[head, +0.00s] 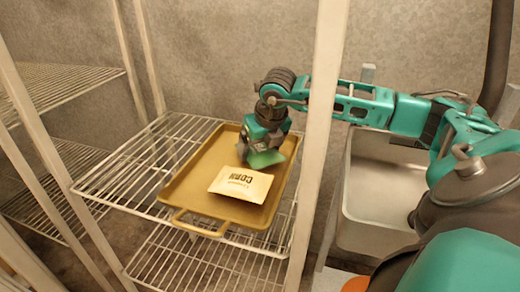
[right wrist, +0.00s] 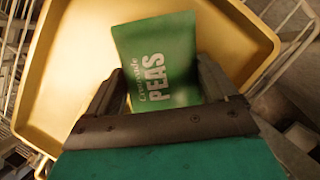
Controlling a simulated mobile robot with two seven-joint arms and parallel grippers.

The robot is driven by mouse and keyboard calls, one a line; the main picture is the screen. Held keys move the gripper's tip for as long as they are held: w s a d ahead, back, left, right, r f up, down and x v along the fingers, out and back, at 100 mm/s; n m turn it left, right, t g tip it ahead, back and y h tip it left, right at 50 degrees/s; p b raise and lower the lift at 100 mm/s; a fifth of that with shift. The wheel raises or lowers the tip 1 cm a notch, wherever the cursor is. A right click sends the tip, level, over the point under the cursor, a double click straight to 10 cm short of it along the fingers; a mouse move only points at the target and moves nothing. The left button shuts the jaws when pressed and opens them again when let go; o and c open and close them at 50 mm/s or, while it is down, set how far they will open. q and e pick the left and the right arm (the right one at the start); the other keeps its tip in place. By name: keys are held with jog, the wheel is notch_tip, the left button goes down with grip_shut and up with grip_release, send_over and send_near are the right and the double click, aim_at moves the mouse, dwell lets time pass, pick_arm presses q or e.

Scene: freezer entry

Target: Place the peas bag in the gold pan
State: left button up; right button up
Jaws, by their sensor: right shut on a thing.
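The gold pan (head: 188,190) lies on a wire shelf, and its yellow floor and rim fill much of the right wrist view (right wrist: 62,75). My right gripper (head: 263,148) is over the far right part of the pan. It is shut on the green peas bag (head: 262,159), whose label reads PEAS in the right wrist view (right wrist: 158,60). The bag is inside the pan's outline; I cannot tell whether it touches the pan floor. The gripper hides part of the bag. My left gripper is not in view.
A pale corn bag (head: 241,184) lies in the pan, in front of the peas bag. White shelf posts (head: 318,130) stand close to my right arm. A metal sink (head: 365,200) is at the right. The pan's left part is bare.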

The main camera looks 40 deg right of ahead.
jog(key=shift+f, duration=0.2)
jog(key=o, duration=1)
jog(key=shift+c, duration=0.2)
jog(key=shift+r, duration=0.15)
